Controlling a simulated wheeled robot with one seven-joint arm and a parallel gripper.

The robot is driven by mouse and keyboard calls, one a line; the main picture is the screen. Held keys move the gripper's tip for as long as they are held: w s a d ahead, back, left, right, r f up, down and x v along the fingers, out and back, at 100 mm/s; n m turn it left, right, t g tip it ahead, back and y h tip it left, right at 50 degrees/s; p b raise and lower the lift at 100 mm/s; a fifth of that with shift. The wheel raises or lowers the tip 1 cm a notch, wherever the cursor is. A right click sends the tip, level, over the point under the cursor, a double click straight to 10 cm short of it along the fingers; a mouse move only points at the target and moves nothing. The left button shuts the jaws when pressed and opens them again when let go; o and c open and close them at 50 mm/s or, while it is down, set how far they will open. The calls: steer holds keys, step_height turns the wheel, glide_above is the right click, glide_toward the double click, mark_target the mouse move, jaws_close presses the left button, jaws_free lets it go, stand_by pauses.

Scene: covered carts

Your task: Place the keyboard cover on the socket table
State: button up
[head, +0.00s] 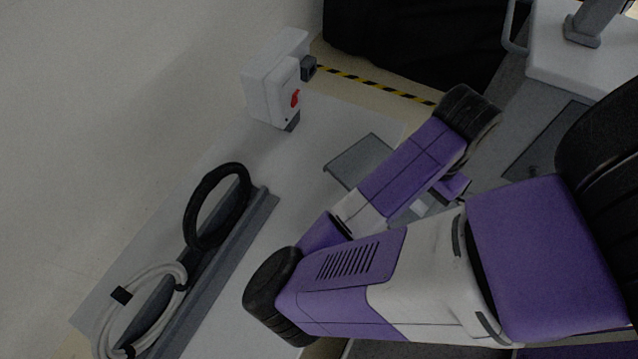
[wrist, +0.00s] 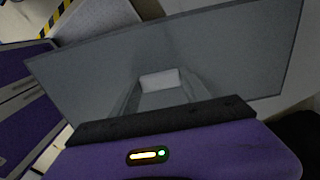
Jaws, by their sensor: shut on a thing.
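The keyboard cover is a flat grey panel (head: 362,157), partly hidden behind my arm in the head view. It fills much of the wrist view (wrist: 225,50). My gripper (wrist: 160,85) is shut on the cover, with its fingers against the panel. In the head view my arm hides most of the gripper. The socket table (head: 325,135) is a long pale grey top along the wall. The cover shows over its right part in the head view; I cannot tell whether it touches the top.
A white box with a red switch (head: 275,85) stands at the table's far end. A black cable loop (head: 188,215), a pale cable loop (head: 103,325) and a grey rail (head: 220,255) lie at its left. A grey-white cart (head: 575,60) stands at right, near black-yellow floor tape (head: 375,86).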

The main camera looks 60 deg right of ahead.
mark_target(339, 175)
steer(key=w+p, duration=0.1)
steer(key=w, duration=0.4)
steer(key=w+p, duration=0.1)
steer(key=w, duration=0.5)
steer(key=w+p, duration=0.1)
steer(key=w, duration=0.5)
steer(key=shift+w+a, duration=0.1)
steer(key=shift+a, duration=0.2)
steer(key=shift+w+f+p, duration=0.2)
steer(key=shift+f+p, duration=0.1)
steer(key=shift+f, duration=0.35)
steer(key=shift+w+f+p, duration=0.15)
steer(key=shift+f+p, duration=0.1)
steer(key=shift+f, duration=0.85)
steer(key=shift+f, duration=0.1)
steer(key=o, duration=1.2)
